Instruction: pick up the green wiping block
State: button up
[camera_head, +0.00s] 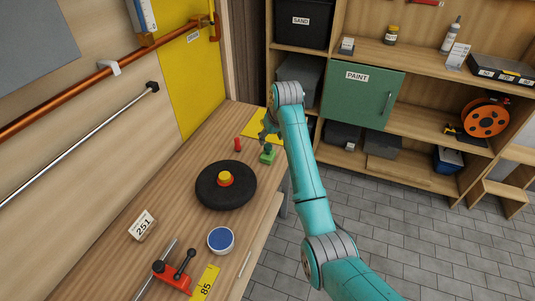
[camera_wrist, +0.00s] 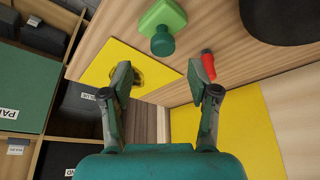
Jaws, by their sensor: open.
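The green wiping block (camera_head: 267,154), a flat green base with a darker green knob on top, stands on the wooden workbench (camera_head: 195,232) near its far right edge. In the wrist view the block (camera_wrist: 162,22) shows at the top, beyond my fingertips. My gripper (camera_head: 269,129) is behind the block in the head view, close to it but apart. In the wrist view my gripper (camera_wrist: 160,80) has its two fingers spread with nothing between them. My arm hides part of the bench edge.
A small red object (camera_head: 238,144) stands left of the block. A yellow sheet (camera_head: 258,125) lies under my gripper. A black disc (camera_head: 210,192) with a red and yellow centre lies nearer. Shelves (camera_head: 432,120) stand at the back right; bare floor lies right of the bench.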

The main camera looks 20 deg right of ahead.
aim_at(268, 145)
jog(key=shift+x, duration=3.15)
jog(key=shift+s+a, duration=0.15)
jog(key=shift+a, duration=0.05)
grip_shut()
